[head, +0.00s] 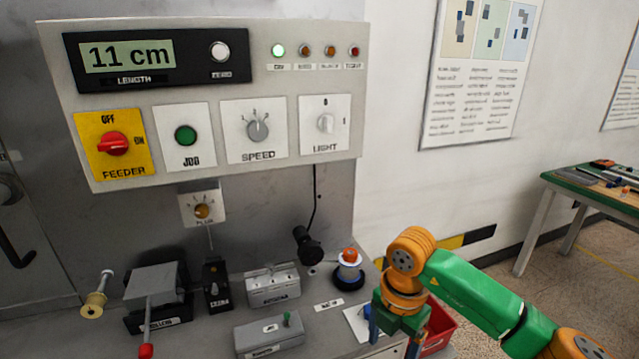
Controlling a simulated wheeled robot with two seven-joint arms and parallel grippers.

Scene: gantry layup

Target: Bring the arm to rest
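My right arm (480,290), green with orange joints, comes in from the lower right and is bent, with its wrist pointing down. My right gripper (393,341) is low over the front right part of the bench, beside a red bin. Its two fingers stand apart and I see nothing between them. The lower fingertips are close to the bottom edge of the view. My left arm and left gripper are not in view.
A control panel (275,80) reads 11 cm and carries a red feeder knob (114,143), a green button (185,135) and dials. The red bin (438,326) is partly behind my arm. A green-topped table (590,185) stands at right.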

